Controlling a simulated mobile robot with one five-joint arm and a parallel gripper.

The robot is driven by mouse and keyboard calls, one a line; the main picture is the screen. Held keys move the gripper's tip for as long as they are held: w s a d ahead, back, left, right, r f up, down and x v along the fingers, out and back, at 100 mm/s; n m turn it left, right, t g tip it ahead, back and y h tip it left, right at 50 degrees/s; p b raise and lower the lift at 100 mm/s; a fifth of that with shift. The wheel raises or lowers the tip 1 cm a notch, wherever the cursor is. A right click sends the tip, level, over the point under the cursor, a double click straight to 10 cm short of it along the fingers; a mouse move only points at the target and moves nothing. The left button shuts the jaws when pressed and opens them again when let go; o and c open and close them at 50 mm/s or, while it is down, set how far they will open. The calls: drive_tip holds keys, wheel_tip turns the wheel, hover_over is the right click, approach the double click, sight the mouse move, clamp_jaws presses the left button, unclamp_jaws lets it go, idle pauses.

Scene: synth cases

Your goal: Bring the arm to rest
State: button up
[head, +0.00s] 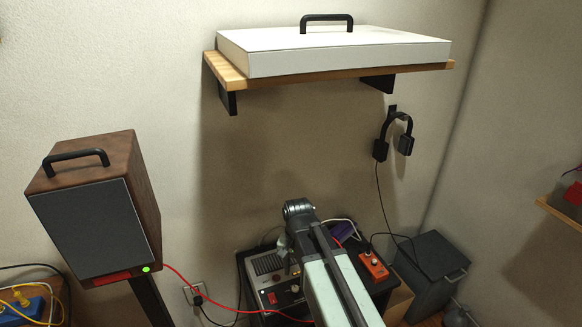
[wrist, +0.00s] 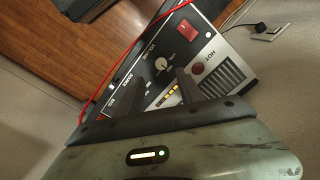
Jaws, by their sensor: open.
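My arm reaches up from the bottom of the head view, ending in a dark joint above a low black stand. My gripper shows in the wrist view (wrist: 199,84), its two dark fingers apart with nothing seen between them. Beyond the fingers is a black instrument box (wrist: 150,75) with a red switch, a knob and a "HOT" label. The same box (head: 268,281) seems to show in the head view, left of my arm and partly hidden by it. I cannot tell whether the fingers touch it.
A wooden speaker (head: 97,220) stands at left. A wall shelf (head: 226,76) holds a white case (head: 335,52); headphones (head: 404,143) hang below. A small orange box (head: 373,265) lies right of my arm, near a grey box (head: 424,275). A red cable (head: 200,287) crosses at left.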

drive_tip(key=s+d+r+n+p, duration=0.1)
drive_tip(key=s+d+r+p, duration=0.1)
drive_tip(key=d, duration=0.5)
drive_tip(key=s+d+r+n+p, duration=0.2)
drive_tip(key=d+r+p, duration=0.1)
drive_tip(key=d, duration=0.4)
drive_tip(key=shift+d+r+p, duration=0.2)
drive_tip(key=shift+r+p, duration=0.15)
drive_tip(key=shift+r, duration=0.3)
